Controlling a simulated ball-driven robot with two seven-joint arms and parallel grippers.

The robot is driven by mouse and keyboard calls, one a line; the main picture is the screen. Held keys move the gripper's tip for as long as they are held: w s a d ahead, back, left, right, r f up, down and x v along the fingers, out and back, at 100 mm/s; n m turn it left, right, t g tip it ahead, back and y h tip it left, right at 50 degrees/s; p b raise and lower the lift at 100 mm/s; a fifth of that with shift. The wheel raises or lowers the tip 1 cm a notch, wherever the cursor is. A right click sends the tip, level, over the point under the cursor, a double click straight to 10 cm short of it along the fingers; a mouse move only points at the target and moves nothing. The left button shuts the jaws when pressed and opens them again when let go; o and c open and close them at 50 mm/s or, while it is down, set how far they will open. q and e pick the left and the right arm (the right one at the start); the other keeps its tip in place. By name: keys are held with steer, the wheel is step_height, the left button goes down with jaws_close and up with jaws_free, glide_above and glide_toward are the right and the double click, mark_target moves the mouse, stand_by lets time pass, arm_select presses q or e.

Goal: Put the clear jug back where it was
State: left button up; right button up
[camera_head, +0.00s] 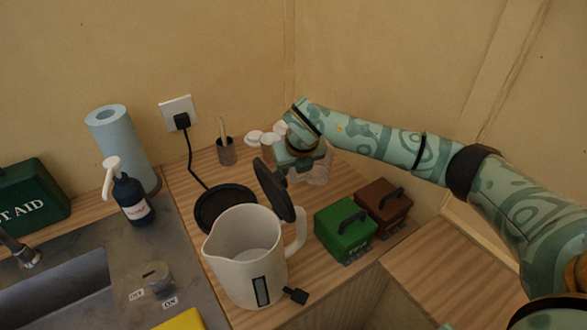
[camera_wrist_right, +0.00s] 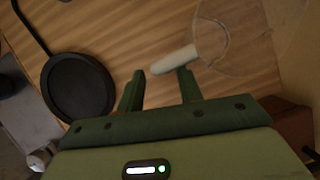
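The clear jug (camera_head: 319,172) stands on the wooden counter near the back corner, partly hidden by my right gripper (camera_head: 297,165) in the head view. In the right wrist view the clear jug (camera_wrist_right: 240,35) shows at the upper right as a see-through round shape, with a pale handle (camera_wrist_right: 172,61) pointing left. My right gripper (camera_wrist_right: 160,78) is open there, its two dark green fingers apart, with the handle just at the fingertips and partly behind the right one. I cannot tell whether they touch. My left gripper is not in view.
A cream kettle (camera_head: 240,255) with its dark lid (camera_head: 274,190) raised stands in front, before a round black base (camera_head: 224,208). Green (camera_head: 343,231) and brown (camera_head: 384,206) boxes stand to the right. Pale-lidded jars (camera_head: 268,146) and a cup of sticks (camera_head: 226,152) stand behind.

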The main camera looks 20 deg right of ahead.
steer(key=p+v, duration=0.1)
steer(key=v, duration=0.8)
steer(key=shift+c, duration=0.4)
stand_by(0.5)
